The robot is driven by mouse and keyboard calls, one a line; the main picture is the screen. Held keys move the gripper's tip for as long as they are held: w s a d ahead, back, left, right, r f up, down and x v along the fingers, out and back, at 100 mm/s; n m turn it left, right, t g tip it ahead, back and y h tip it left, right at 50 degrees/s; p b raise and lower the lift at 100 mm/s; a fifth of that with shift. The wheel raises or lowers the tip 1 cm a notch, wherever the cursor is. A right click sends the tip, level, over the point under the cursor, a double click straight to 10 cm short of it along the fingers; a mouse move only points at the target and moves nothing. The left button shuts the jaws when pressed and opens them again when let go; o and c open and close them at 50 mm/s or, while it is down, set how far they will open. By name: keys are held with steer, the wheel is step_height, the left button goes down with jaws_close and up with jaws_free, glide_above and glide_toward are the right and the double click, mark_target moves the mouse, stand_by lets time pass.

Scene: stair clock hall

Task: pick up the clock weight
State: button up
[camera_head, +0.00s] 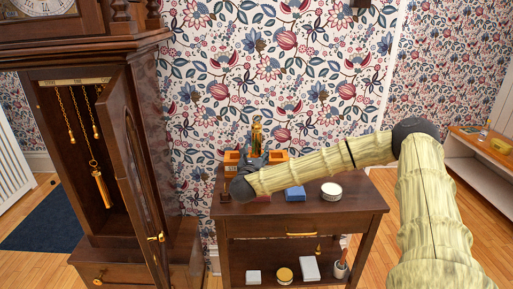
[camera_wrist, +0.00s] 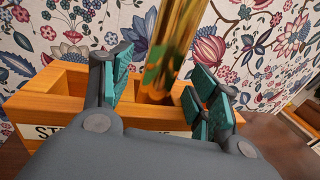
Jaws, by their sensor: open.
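A brass clock weight (camera_head: 257,133) stands upright in a compartment of the orange-brown wooden rack (camera_head: 231,156) on the small table. In the wrist view the shiny weight (camera_wrist: 178,40) rises from the rack (camera_wrist: 50,100), leaning slightly in the picture. My gripper (camera_wrist: 165,72) is open, with its teal pads on either side of the weight and gaps showing on both sides. In the head view my gripper (camera_head: 256,158) is at the rack, partly hidden by my arm. Another brass weight (camera_head: 101,188) hangs on a chain inside the open clock case (camera_head: 60,150).
The clock's open door (camera_head: 128,160) stands left of the table. Flowered wall is close behind the rack.

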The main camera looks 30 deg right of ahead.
steer(key=shift+x, duration=1.25)
steer(key=shift+c, duration=0.4)
jaws_close()
steer(key=shift+r, duration=0.15)
